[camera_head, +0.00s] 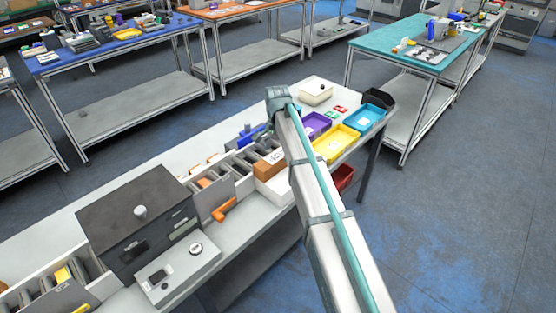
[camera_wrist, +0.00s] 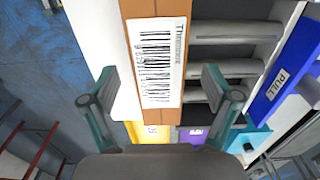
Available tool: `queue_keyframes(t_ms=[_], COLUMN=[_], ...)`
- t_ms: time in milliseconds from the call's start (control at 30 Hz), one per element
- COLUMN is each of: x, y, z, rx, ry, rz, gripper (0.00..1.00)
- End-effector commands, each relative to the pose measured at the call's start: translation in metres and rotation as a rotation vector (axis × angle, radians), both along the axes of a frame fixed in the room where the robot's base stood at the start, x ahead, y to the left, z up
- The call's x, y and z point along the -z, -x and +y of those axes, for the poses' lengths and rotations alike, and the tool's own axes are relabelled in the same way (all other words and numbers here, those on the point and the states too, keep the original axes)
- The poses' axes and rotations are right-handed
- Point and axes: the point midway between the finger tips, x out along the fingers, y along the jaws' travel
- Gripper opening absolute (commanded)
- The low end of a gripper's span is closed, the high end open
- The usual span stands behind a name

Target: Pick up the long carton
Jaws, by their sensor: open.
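The long carton is brown with a white barcode label; in the wrist view the carton (camera_wrist: 146,8) runs down the middle of the picture, label towards the camera. In the head view a brown carton (camera_head: 266,170) stands at the end of the row of grey dividers, beside my arm. My gripper (camera_wrist: 160,82) is open, with one finger to each side of the carton in the wrist view. Gaps show between the fingers and the carton. I cannot tell how far the fingertips reach down its sides. In the head view my gripper cannot be made out behind my arm.
Grey rollers or dividers (camera_wrist: 235,68) lie right of the carton in the wrist view, with a blue PULL panel (camera_wrist: 285,75) beyond. Yellow (camera_head: 336,144), purple (camera_head: 314,122) and blue (camera_head: 364,118) trays stand right of my arm. A dark box (camera_head: 135,205) stands at the left.

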Motion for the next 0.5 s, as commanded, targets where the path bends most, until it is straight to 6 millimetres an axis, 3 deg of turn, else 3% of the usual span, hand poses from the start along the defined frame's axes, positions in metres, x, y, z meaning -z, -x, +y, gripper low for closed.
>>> queue_keyframes(t_ms=[300, 500], x=[0.036, 0.045], y=[0.0, -0.001], z=[-0.003, -0.003], rx=[0.0, 0.0], ry=[0.0, 0.0], rz=[0.003, 0.0], gripper=[0.88, 0.88])
